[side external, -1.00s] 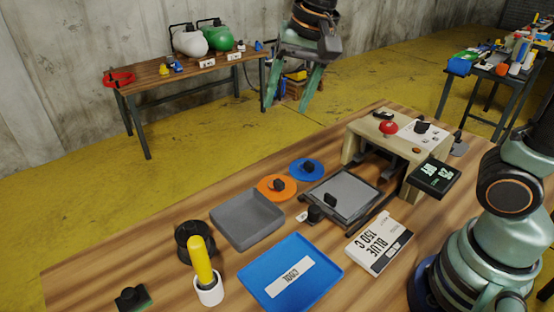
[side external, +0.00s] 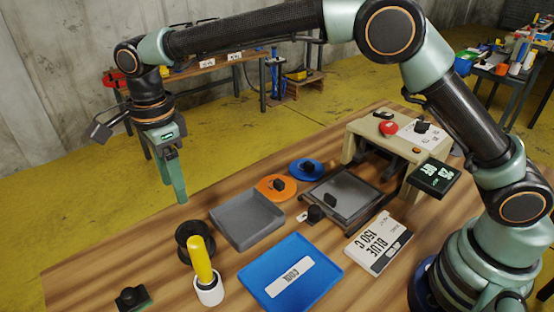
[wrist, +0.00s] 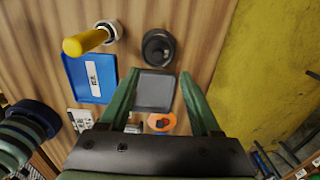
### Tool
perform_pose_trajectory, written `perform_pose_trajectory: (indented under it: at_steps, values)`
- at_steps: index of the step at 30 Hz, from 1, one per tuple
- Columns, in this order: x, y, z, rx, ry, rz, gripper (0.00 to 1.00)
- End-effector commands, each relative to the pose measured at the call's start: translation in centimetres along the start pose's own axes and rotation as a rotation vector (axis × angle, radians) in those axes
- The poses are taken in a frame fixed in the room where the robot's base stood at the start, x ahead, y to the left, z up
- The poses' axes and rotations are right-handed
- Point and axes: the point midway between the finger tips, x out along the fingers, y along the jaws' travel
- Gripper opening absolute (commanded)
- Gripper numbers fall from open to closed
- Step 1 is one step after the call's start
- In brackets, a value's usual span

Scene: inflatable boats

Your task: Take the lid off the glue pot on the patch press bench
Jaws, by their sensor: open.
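A dark round pot (side external: 184,233) stands on the wooden bench left of the grey tray, partly behind a yellow handle; it also shows in the wrist view (wrist: 158,48). It looks like the glue pot, but I cannot make out its lid clearly. The yellow handle (side external: 200,260) sticks up from a small white cup (side external: 209,292) just in front of it. My gripper (side external: 178,196) is open and empty, pointing down, above and behind the dark pot. In the wrist view the pot lies ahead of my open fingertips (wrist: 160,78), and nothing is between them.
The grey tray (side external: 247,238) and blue tray (side external: 322,290) lie right of the pot. Orange (side external: 266,189) and blue discs (side external: 314,172) and the press plate (side external: 352,200) are further right. A small black-knobbed block (side external: 132,297) sits front left.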

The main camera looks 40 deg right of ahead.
Motion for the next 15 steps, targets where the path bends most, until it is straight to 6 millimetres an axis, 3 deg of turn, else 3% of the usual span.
perform_pose_trajectory:
  at_steps: [6, 15]
  values:
    - [3.8, 0.1, -0.1, -0.001, 0.002, 0.003, 0.64]
    - [6.0, 0.1, -0.3, -0.002, 0.001, 0.001, 0.64]
